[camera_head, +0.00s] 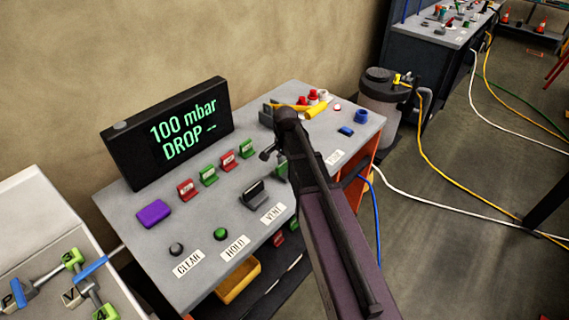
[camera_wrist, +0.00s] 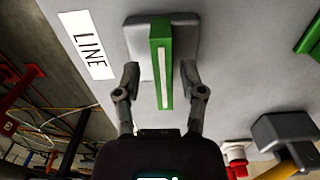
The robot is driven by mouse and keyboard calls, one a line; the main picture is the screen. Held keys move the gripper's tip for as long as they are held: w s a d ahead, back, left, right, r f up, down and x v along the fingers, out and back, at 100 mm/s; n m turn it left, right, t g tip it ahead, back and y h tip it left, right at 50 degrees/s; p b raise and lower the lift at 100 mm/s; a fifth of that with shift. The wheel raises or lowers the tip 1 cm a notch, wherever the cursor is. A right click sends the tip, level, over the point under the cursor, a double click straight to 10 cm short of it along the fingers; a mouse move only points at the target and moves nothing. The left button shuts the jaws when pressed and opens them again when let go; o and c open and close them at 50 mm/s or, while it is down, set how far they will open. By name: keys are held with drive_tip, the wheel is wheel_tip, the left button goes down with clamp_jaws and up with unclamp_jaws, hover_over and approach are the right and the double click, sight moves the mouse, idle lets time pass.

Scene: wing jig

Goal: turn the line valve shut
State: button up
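The line valve handle (camera_wrist: 161,65) is a green bar with a pale stripe on a grey base, beside the white LINE label (camera_wrist: 86,45). My gripper (camera_wrist: 160,78) is open, with one finger on each side of the green handle and a visible gap on both sides. In the head view the valve is mostly hidden behind my arm; the LINE label (camera_head: 335,157) shows to the right of it. The display (camera_head: 168,132) on the bench reads "100 mbar DROP --".
The grey bench top (camera_head: 190,258) also holds a dark VENT lever (camera_head: 253,191), CLEAR (camera_head: 176,249) and HOLD (camera_head: 221,234) buttons, a purple block (camera_head: 153,213) and several red and green tags. Hoses cross the floor at right.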

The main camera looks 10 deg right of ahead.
drive_tip(key=shift+w+n, duration=0.1)
drive_tip(key=shift+n, duration=0.4)
